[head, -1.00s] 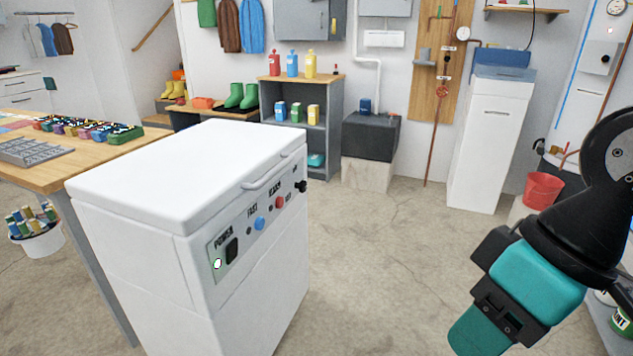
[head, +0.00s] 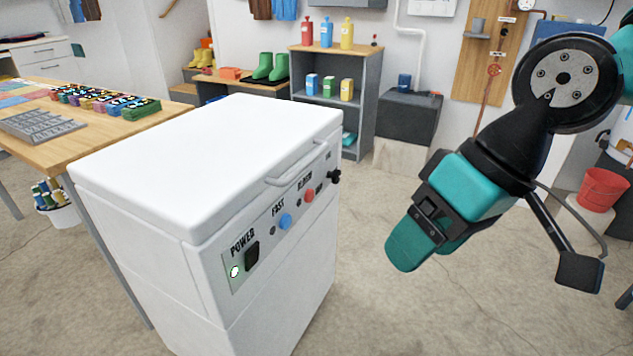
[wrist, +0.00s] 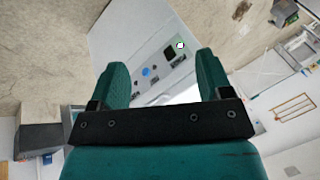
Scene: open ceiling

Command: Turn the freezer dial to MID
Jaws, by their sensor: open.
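The white chest freezer (head: 200,150) stands at centre left with its lid shut. Its front panel (head: 262,262) has a lit POWER lamp, a black switch, a blue FAST button and a red ALARM button. A black dial (head: 334,177) is at the panel's right end; its setting is too small to read. My gripper (head: 408,258) hangs in the air to the right of the freezer, open and empty, apart from the dial. In the wrist view the panel (wrist: 165,67) shows between the spread fingers of my gripper (wrist: 160,72); I cannot make out the dial clearly there.
A wooden table (head: 130,125) with a grey tray (head: 38,126) stands left of the freezer. A shelf unit (head: 345,75) and a dark box (head: 408,112) are behind. A red bucket (head: 600,188) is at the right. The floor in front of the freezer's panel is clear.

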